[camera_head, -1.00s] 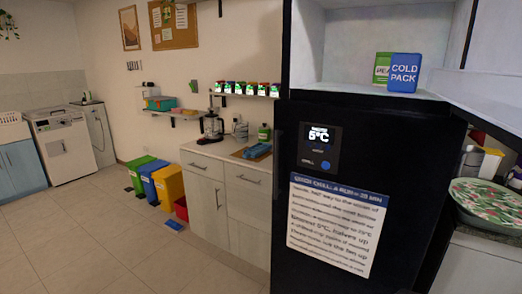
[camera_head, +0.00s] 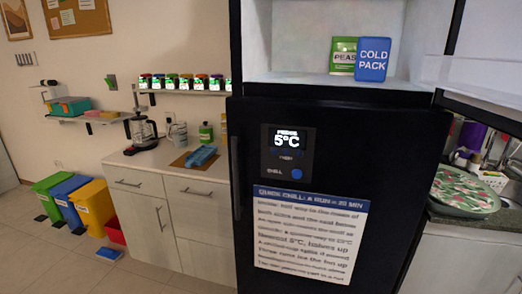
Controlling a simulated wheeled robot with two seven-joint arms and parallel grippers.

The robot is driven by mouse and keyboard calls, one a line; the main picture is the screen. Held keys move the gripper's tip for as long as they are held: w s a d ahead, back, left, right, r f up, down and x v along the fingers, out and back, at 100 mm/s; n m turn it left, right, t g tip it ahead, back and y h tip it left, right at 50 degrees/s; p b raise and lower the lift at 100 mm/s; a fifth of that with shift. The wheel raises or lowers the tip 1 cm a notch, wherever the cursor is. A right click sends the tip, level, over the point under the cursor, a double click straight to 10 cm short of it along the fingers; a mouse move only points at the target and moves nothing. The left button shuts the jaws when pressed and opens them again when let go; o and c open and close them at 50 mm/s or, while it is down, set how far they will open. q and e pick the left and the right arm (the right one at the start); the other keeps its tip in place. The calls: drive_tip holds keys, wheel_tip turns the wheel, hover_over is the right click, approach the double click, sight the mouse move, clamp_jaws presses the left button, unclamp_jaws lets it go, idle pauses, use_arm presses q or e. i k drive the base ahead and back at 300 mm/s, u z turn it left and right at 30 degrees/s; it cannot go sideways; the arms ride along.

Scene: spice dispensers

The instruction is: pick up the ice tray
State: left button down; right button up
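No thing in view is clearly an ice tray. A blue object (camera_head: 202,156) lies on a brown board (camera_head: 181,160) on the counter left of the black fridge; it is too small to tell whether it is the tray. The open freezer compartment (camera_head: 300,50) above the fridge holds a green peas bag (camera_head: 343,57) and a blue cold pack (camera_head: 374,60), with no tray visible beside them. Neither of my grippers is in view.
The black fridge (camera_head: 335,135) with a 5°C display fills the middle, its freezer door (camera_head: 470,95) swung out to the right. A blender (camera_head: 143,132) and bottles stand on the counter (camera_head: 150,165). Colored bins (camera_head: 92,207) stand at left.

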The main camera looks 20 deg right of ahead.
sight(201, 154)
drive_tip(key=z, duration=0.15)
drive_tip(key=i, duration=0.15)
drive_tip(key=z, duration=0.55)
drive_tip(key=k, duration=0.55)
drive_tip(key=u, duration=0.35)
drive_tip(key=i, duration=0.65)
drive_tip(key=u, duration=0.85)
drive_tip(key=i, duration=0.95)
drive_tip(key=z, duration=0.6)
drive_tip(key=i, duration=0.65)
drive_tip(key=z, duration=0.75)
